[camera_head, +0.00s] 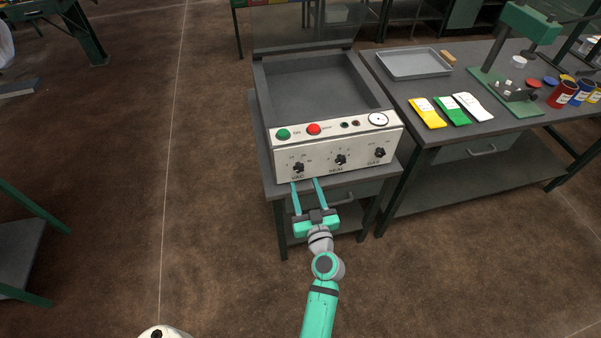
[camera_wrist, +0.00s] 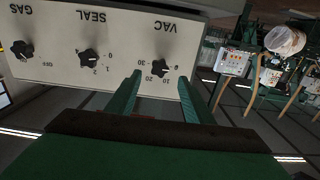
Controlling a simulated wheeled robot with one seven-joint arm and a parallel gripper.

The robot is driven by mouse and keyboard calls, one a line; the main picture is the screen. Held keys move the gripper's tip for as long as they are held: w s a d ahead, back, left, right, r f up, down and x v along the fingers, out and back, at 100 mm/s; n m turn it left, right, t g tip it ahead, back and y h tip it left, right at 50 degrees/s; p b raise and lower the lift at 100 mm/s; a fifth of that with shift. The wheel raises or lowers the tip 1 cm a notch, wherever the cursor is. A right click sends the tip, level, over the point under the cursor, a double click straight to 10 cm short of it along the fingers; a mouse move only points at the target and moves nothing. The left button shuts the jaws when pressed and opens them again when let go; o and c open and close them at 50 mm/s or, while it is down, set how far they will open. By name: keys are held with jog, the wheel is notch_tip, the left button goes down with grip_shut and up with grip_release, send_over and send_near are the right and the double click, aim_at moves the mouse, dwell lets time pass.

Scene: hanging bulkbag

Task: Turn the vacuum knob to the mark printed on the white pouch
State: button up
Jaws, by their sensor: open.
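The vacuum knob, black and labelled VAC (camera_head: 298,167), is the left one on the white front panel of the packing machine. In the wrist view the panel appears upside down, and the VAC knob (camera_wrist: 162,67) has the numbers 0, 10, 20 and 30 around it. My gripper (camera_head: 305,183) is open and empty just in front of the panel's lower left. In the wrist view the fingertips (camera_wrist: 160,84) stand on either side of the knob, apart from it. The white pouch (camera_head: 472,106) lies on the side table; its mark is too small to read.
The SEAL knob (camera_head: 340,160) and GAS knob (camera_head: 380,153) sit to the right on the panel. Green (camera_head: 283,134) and red (camera_head: 314,129) buttons are above. A yellow pouch (camera_head: 427,112), a green pouch (camera_head: 451,110) and a grey tray (camera_head: 414,64) lie on the side table.

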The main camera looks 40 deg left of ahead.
aim_at(300, 170)
jog(key=x, duration=0.6)
jog(key=shift+w+a, duration=0.2)
jog(key=shift+c, duration=0.6)
jog(key=c, duration=0.9)
